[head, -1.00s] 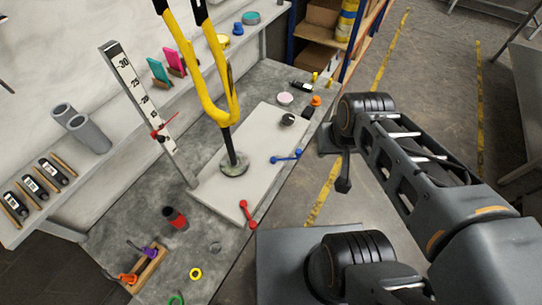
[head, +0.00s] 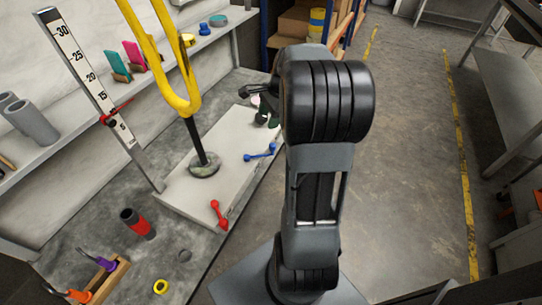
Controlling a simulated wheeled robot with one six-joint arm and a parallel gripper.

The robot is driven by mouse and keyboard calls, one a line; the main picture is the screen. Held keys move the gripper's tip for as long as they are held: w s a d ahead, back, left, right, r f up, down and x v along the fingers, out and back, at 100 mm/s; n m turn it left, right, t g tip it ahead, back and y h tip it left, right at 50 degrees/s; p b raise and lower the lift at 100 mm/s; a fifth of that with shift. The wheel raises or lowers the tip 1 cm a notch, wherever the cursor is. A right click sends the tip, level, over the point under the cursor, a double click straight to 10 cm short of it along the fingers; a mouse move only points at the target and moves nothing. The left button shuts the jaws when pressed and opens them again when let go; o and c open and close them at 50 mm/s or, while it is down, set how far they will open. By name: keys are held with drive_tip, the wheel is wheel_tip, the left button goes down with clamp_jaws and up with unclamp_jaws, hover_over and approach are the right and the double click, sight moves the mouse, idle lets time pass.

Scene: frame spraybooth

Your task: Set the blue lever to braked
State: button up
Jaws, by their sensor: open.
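The blue lever (head: 260,153) is a short bar with rounded ends on the right edge of the pale base plate (head: 185,192). It lies nearly level in the picture, its right end slightly higher. No position marks are readable beside it. My gripper (head: 243,92) is small and dark at the left of my arm's wrist, above the lever in the picture and apart from it. It is open, and I see nothing held in it. My wrist hides part of the plate's far end.
A red lever (head: 219,214) sits on the plate's near edge. A yellow fork (head: 178,95) stands on the plate, left of the blue lever. A scale post (head: 90,85) rises at left. Open floor lies to the right.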

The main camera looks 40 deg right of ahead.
sight(273, 144)
drive_tip(key=d+f+m+y+b, duration=0.1)
drive_tip(key=d+f+m+b, duration=0.2)
drive_tip(key=d+f+m, duration=0.4)
drive_tip(key=shift+n, duration=0.5)
drive_tip(key=x, duration=0.4)
drive_tip(key=w+d+b+x, duration=0.1)
drive_tip(key=x, duration=0.4)
drive_tip(key=b+x, duration=0.1)
drive_tip(key=x, duration=0.3)
drive_tip(key=shift+w+d+f, duration=0.1)
drive_tip(key=shift+w+f, duration=0.1)
drive_tip(key=shift+f, duration=0.1)
drive_tip(key=shift+c, duration=0.3)
clamp_jaws()
drive_tip(key=shift+t, duration=0.3)
